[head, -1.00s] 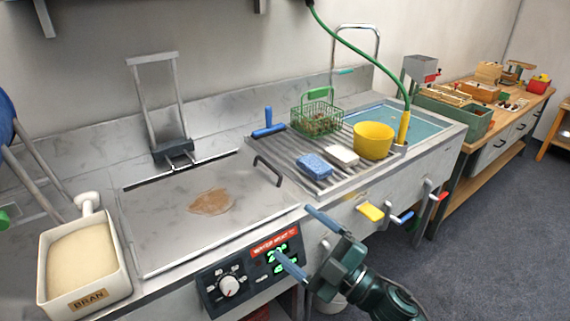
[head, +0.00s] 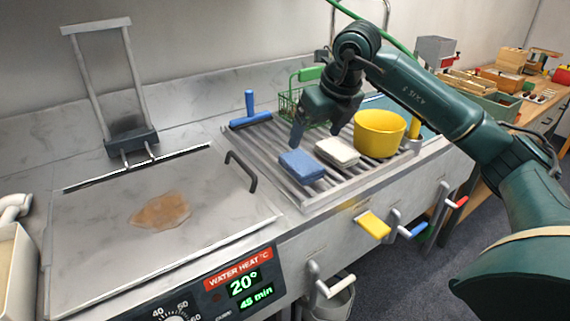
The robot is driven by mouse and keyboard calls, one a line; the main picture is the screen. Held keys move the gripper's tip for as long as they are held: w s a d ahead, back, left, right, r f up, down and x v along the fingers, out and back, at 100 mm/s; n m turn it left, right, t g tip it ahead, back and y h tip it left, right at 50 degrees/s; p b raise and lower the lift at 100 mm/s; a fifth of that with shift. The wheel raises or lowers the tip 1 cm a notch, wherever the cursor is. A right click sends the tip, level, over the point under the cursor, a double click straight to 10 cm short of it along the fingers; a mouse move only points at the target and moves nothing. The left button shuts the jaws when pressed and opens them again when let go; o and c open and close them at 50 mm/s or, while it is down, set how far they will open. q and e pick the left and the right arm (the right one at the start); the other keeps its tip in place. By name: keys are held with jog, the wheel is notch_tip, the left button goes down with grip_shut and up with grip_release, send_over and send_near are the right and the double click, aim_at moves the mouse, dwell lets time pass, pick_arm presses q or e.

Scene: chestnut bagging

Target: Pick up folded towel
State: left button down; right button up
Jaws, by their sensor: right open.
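A blue folded towel-like block (head: 301,167) lies on the ribbed metal drainboard (head: 313,197), near its front edge. A white folded block (head: 337,151) lies just to its right; I cannot tell for sure which of the two is cloth. My right gripper (head: 324,143) hangs over the drainboard, open and empty, pointing down. One finger shows just above the blue block's far edge and the other is near the white block. I cannot tell whether either finger touches anything. My left gripper is not in view.
A yellow bowl (head: 380,134) stands right of the white block. A metal lid with a handle (head: 241,171) is at left. Colored-handled tools hang along the front edge.

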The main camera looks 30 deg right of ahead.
send_over(305, 164)
jog(key=s, duration=0.3)
jog(key=f, duration=0.6)
jog(key=shift+w+a+f, duration=0.15)
jog(key=shift+a+f, duration=0.15)
jog(key=shift+f, duration=0.05)
jog(key=shift+w+d+x, duration=0.1)
jog(key=shift+d+x, duration=0.1)
jog(key=shift+x, duration=1.15)
jog(key=shift+w+d+x, duration=0.1)
jog(key=shift+d+x, duration=0.15)
jog(key=shift+x, duration=1.05)
jog(key=shift+c, duration=0.3)
jog(key=c, duration=1)
notch_tip(305, 164, up, 10)
